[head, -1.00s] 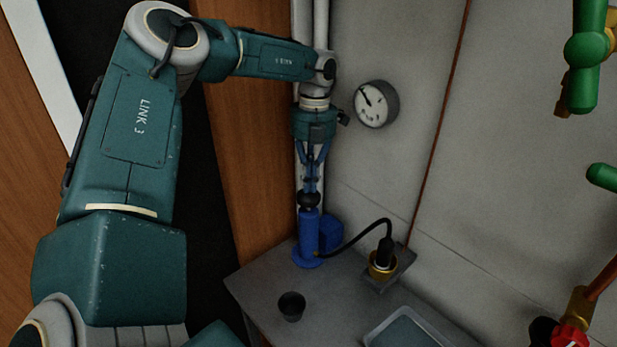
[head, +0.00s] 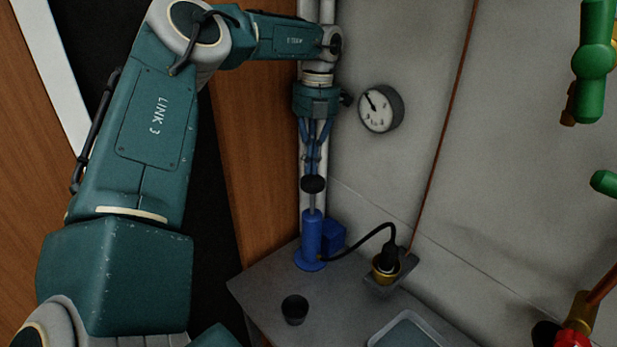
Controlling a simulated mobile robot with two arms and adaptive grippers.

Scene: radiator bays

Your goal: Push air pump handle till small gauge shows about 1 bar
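The blue air pump (head: 311,236) stands upright on the grey bench against the wall. Its black handle (head: 313,184) is raised, with a length of rod showing below it. My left gripper (head: 313,170) points straight down at the handle from above. Its blue fingers are drawn together, and their tips are at the top of the handle; whether they touch it is not clear. A round white gauge (head: 377,109) is on the wall to the right, its needle pointing up and left; its numbers are too small to read. My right gripper is not in view.
A black hose runs from the pump to a brass fitting (head: 384,268) on a grey bracket. A dark cup (head: 294,309) and a grey tray (head: 408,334) are on the bench (head: 262,289). Green and red valve parts are at the right edge.

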